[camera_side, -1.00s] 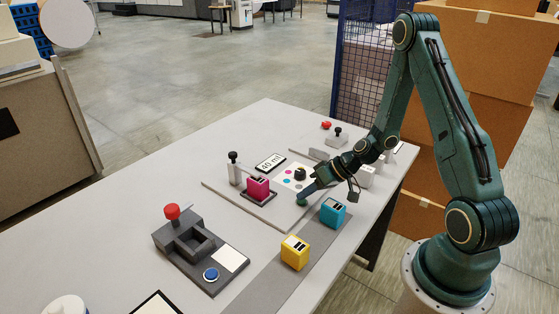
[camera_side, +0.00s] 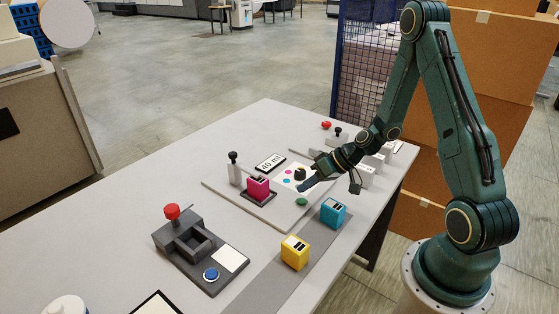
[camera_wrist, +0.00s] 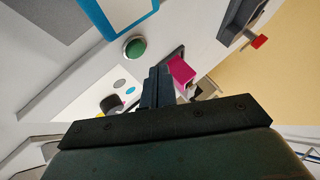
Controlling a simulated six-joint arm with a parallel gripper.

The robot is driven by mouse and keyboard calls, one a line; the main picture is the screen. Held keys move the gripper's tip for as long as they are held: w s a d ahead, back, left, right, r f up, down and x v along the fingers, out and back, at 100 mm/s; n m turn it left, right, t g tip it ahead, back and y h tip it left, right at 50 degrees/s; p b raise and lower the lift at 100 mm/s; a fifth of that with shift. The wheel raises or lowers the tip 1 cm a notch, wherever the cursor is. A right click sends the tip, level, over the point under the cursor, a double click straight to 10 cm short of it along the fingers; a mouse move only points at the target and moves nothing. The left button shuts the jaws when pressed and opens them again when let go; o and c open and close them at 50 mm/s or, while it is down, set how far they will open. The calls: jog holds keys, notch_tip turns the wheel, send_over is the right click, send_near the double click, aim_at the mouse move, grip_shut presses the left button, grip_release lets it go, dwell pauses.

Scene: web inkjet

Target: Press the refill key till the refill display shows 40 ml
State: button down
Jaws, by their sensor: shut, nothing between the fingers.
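The refill display (camera_side: 270,163) lies on the table behind the magenta cartridge and reads 40 ml. The green refill key (camera_side: 302,202) sits on the light grey plate and is uncovered; it also shows in the wrist view (camera_wrist: 135,47). My gripper (camera_side: 305,187) is shut and empty, with its tips above and a little behind the key, apart from it. In the wrist view the shut fingers (camera_wrist: 157,72) point up beside the key. The magenta cartridge (camera_side: 258,188) sits in a dark holder on the plate.
A cyan cartridge (camera_side: 333,212) and a yellow cartridge (camera_side: 295,253) stand on a dark grey strip in front. A dark fixture (camera_side: 185,240) with a red knob and blue button (camera_side: 211,275) stands at left. A dial (camera_side: 300,173) is close to my gripper.

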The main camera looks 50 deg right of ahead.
jog(key=shift+r, duration=1.7)
jog(key=r, duration=0.1)
notch_tip(320, 180, up, 13)
jog(key=n+g+h, duration=0.3)
send_over(305, 203)
jog(key=s+a, duration=0.7)
jog(key=s+a+r+h, duration=0.1)
jog(key=s+r, duration=0.3)
jog(key=s, duration=0.2)
jog(key=s+r+m+t+h, duration=0.1)
jog(key=s+r, duration=0.4)
jog(key=s, duration=0.2)
jog(key=shift+s+a, duration=0.2)
jog(key=shift+a, duration=0.2)
